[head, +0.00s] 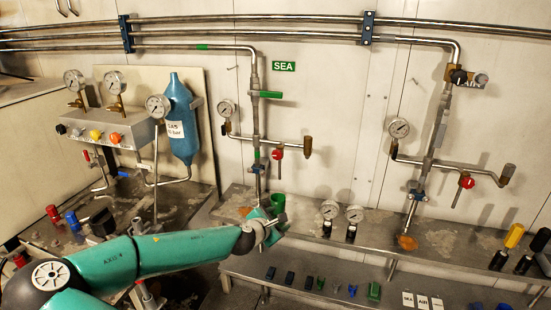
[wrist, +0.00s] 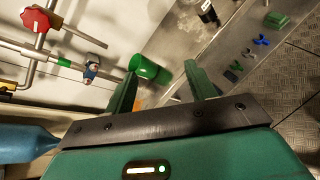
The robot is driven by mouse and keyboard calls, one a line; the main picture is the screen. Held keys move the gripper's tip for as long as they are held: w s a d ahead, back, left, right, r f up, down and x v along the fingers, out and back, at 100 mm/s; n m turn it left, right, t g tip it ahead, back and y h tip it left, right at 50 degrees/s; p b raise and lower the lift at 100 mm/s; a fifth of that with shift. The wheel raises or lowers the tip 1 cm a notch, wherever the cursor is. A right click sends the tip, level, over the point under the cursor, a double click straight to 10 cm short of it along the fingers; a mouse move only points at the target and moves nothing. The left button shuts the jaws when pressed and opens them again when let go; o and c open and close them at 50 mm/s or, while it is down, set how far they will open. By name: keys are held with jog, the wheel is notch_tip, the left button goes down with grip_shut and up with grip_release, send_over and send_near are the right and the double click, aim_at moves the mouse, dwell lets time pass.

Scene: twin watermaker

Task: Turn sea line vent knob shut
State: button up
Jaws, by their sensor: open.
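The sea line is the steel pipe below the green SEA sign (head: 284,66). A red knob (head: 277,154) sits on its side branch, between a gauge and a brass end fitting. I take this as the vent knob, and no label on it is readable. In the wrist view a red knob (wrist: 40,20) shows at the upper left, away from the fingers. My gripper (head: 268,224) is low by the foot of the sea line, below the red knob. In the wrist view its two green fingers (wrist: 162,70) are apart, with nothing visibly held.
A green cup (head: 278,202) stands by the pipe foot, near the gripper; it also shows beyond the fingers (wrist: 150,68). Two loose gauges (head: 330,210) are on the shelf to the right. A blue cylinder (head: 182,120) hangs left. A second pipe line (head: 434,130) stands right.

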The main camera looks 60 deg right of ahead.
notch_tip(320, 180, up, 7)
jog(key=w+d+n+t+h, duration=0.1)
jog(key=w+d+n+h, duration=0.1)
jog(key=n+h, duration=0.15)
jog(key=n+t, duration=0.3)
jog(key=n, duration=0.3)
send_near(276, 156)
jog(key=shift+h, duration=0.45)
jog(key=d, duration=0.3)
jog(key=w+d, duration=0.1)
jog(key=d, duration=0.5)
jog(key=shift+w+f, duration=0.35)
jog(key=c, duration=1)
